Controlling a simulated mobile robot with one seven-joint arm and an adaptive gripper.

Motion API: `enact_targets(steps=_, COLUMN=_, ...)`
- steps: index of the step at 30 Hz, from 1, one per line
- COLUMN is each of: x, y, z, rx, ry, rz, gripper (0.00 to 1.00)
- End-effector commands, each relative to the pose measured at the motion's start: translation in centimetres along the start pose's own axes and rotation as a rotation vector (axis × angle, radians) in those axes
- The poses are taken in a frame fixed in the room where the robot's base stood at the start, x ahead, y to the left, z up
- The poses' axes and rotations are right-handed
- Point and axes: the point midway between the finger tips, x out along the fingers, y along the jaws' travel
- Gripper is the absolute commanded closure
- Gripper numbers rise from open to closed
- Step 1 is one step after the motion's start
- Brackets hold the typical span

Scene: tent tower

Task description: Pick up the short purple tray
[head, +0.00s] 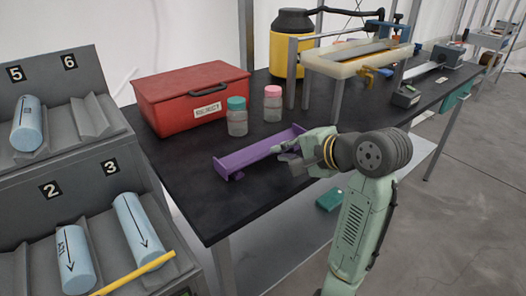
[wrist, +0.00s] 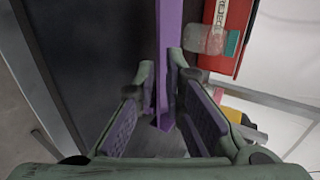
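The short purple tray (head: 250,153) lies on the black tabletop, running from near the front left toward the back right, with raised end pieces. In the head view my gripper (head: 287,155) is at the tray's right end and hides part of it. In the wrist view the tray (wrist: 169,40) runs from the top edge down between the two fingers. My gripper (wrist: 163,80) is open, its fingers spread on either side of the tray. I see no firm grip; contact at the right finger is unclear.
A red box (head: 190,96) stands behind the tray. A teal-lidded jar (head: 237,120) and a pink-lidded jar (head: 272,104) stand close behind it. A grey rack (head: 58,148) with blue cylinders is at left. The black table (head: 200,205) is clear in front of the tray.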

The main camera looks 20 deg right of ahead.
Motion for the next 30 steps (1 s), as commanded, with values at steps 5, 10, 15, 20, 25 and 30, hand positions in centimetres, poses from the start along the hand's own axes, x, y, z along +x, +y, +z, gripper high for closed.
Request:
enact_targets(steps=5, x=1.5, y=0.0, z=-0.1, rx=0.002, ry=-0.002, rz=0.002, gripper=0.90)
enact_targets(steps=10, x=4.2, y=0.1, z=-0.3, rx=0.001, ry=-0.001, rz=0.002, gripper=0.90)
enact_targets(steps=15, x=5.6, y=0.2, z=-0.3, rx=0.000, ry=0.000, rz=0.001, gripper=0.90)
enact_targets(steps=20, x=5.7, y=0.2, z=-0.3, rx=-0.001, ry=0.001, rz=0.000, gripper=0.90)
enact_targets(steps=25, x=5.6, y=0.2, z=-0.3, rx=-0.001, ry=0.001, rz=0.000, gripper=0.97)
enact_targets(steps=30, x=5.6, y=0.2, z=-0.3, rx=-0.001, ry=0.001, rz=0.000, gripper=1.00)
